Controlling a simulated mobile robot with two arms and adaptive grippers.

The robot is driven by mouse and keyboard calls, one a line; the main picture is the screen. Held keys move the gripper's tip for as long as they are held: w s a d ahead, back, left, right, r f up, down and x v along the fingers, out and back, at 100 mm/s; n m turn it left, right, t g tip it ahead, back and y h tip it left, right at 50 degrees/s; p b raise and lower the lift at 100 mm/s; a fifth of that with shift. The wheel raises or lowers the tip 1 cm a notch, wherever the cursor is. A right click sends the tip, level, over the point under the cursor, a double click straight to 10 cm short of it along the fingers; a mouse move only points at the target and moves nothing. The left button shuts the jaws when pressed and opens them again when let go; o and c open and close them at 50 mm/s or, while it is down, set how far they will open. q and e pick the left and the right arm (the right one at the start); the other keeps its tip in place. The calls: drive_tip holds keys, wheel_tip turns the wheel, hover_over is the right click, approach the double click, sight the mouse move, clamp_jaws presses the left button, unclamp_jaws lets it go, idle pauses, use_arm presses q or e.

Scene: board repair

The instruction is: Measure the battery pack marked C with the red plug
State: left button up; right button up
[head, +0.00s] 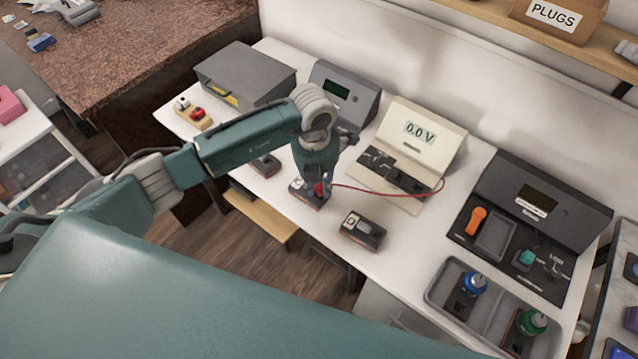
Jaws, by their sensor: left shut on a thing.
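My left gripper (317,181) points down and is shut on the red plug (319,190). The red plug is at the top of a dark battery pack (306,198) on the white table; whether it is seated or just above is unclear. A red cable runs from the plug to the cream meter (429,122), whose display reads 0.0 V. A second battery pack (362,231) with a white label lies to the right. A third pack (265,166) lies behind my left arm. The letters on the packs are too small to read surely. My right gripper is not in view.
A dark grey tester (346,88) stands left of the meter. A grey tray (437,291) with blue-topped and green-topped items is at the front right. A dark station with an orange tool (475,220) stands behind it. A grey box (245,70) is at the back left.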

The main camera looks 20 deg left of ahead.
use_arm(q)
drive_tip(key=shift+f, duration=0.2)
drive_tip(key=o, duration=1.4)
drive_tip(key=shift+c, duration=0.2)
drive_tip(key=shift+r, duration=0.2)
drive_tip(key=shift+r+p, duration=0.3)
drive_tip(key=shift+r, duration=0.2)
drive_tip(key=shift+r+p, duration=0.5)
drive_tip(key=shift+r, duration=0.35)
drive_tip(key=shift+r, duration=0.1)
